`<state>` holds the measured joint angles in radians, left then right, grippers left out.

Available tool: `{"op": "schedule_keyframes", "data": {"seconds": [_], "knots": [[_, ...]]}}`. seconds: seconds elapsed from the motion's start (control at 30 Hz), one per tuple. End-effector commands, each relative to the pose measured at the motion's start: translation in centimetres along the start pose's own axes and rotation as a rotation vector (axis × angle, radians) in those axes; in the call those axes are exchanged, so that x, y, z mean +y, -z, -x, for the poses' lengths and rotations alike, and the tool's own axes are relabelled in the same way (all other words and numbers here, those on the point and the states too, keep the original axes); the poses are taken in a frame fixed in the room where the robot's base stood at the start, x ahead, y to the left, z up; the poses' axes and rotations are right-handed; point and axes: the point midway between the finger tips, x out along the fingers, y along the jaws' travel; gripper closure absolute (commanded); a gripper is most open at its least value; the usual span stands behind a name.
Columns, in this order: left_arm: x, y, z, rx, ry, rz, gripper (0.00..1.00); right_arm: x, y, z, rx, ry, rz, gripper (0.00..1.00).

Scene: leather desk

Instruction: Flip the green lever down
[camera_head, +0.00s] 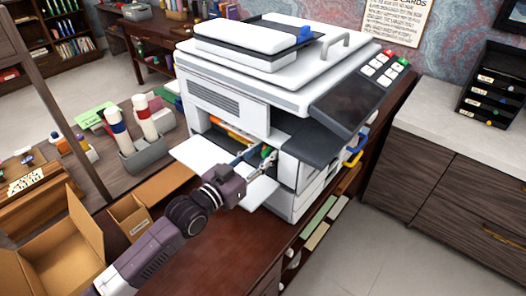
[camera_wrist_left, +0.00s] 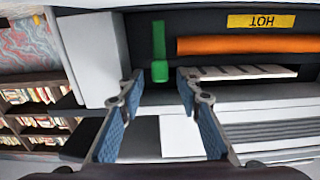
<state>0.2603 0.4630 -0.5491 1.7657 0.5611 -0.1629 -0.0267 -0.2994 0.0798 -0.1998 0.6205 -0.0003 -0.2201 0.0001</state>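The green lever (camera_wrist_left: 159,58) is inside the open front of the large white copier (camera_head: 228,112). In the left wrist view, which is upside down, it is a narrow strip with a thicker block at its end. My left gripper (camera_wrist_left: 160,80) is open, with blue-padded fingers on either side of the lever's block end and nothing visible held. I cannot tell whether a finger touches it. In the head view my left gripper (camera_head: 262,160) reaches into the opening and hides much of the lever area. My right gripper is not in view.
An orange roller (camera_wrist_left: 245,45) lies beside the lever, with a yellow HOT label (camera_wrist_left: 261,21) near it. The copier's white door (camera_head: 200,158) is folded down. Open cardboard boxes (camera_head: 62,252) stand at the lower left. A dark panel (camera_head: 352,100) overhangs at the right.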

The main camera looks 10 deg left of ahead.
Motion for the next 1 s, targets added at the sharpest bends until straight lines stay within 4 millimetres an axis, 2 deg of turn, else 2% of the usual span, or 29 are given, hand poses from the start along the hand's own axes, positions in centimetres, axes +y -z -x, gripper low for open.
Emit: {"op": "schedule_keyframes", "data": {"seconds": [0.2,0.5,0.83,1.0], "knots": [[0.0,0.0,0.0,0.0,0.0,0.0,0.68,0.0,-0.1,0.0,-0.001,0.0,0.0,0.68],[0.0,0.0,0.0,0.0,0.0,0.0,1.0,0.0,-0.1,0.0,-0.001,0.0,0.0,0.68],[0.0,-0.1,0.0,0.002,0.0,0.0,1.0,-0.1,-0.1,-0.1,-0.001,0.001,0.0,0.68],[-0.1,-0.8,0.2,0.038,0.001,0.0,1.0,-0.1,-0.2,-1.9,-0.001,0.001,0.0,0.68]]}}
